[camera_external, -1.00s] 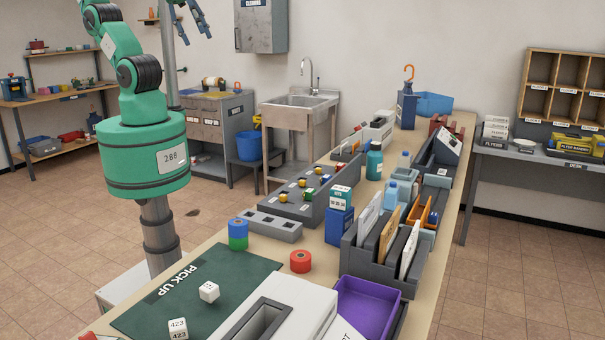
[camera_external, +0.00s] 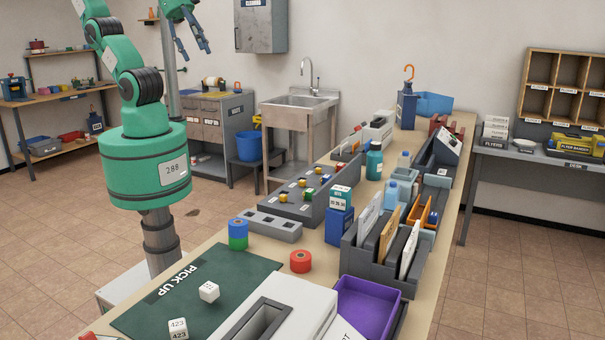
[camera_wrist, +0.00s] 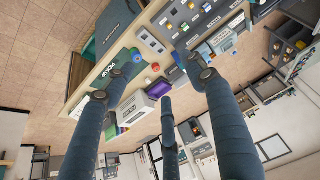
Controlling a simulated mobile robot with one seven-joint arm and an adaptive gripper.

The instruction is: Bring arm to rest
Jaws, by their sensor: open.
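My gripper (camera_external: 189,38) hangs high at the top left of the external view, its fingers spread, open and empty, in the air left of the grey wall cabinet. My green arm rises from its base beside the long table. In the wrist view, the dark fingers (camera_wrist: 160,85) of my gripper are spread apart with nothing between them. The table and its things show far beyond the fingers, tilted in that view.
The long wooden table (camera_external: 455,215) holds a green pick-up mat (camera_external: 135,318), a purple tray (camera_external: 365,300), a red roll (camera_external: 301,261), a blue-green stack (camera_external: 238,235) and a file holder (camera_external: 355,233). A sink (camera_external: 297,103) stands behind. The air around my gripper is clear.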

